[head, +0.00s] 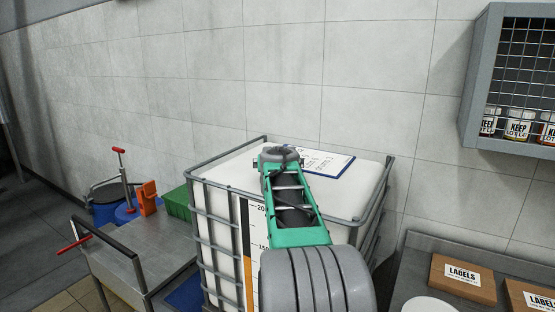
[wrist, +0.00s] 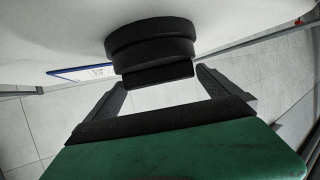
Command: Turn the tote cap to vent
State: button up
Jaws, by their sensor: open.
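The tote is a white tank (head: 222,172) in a grey metal cage, with a level scale on its front. Its black round cap (wrist: 150,40) stands on the white top, with a narrower block-like part facing my gripper. In the wrist view my gripper (wrist: 160,78) is open, its two dark fingers on either side of that block and apart from each other. I cannot tell whether either finger touches the cap. In the head view my green and grey arm reaches over the tote top, and its end hides most of the cap area.
A clipboard with a written sheet (head: 332,162) lies on the tote top beside my arm. A metal cart (head: 150,255) stands at left, near a green bin (head: 177,203). At right are a bench with label boxes (head: 463,279) and a wall cabinet (head: 482,75).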

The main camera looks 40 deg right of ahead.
jog(key=shift+w+d+f, duration=0.2)
jog(key=shift+w+d, duration=0.1)
jog(key=shift+d, duration=0.05)
jog(key=c, duration=1.1)
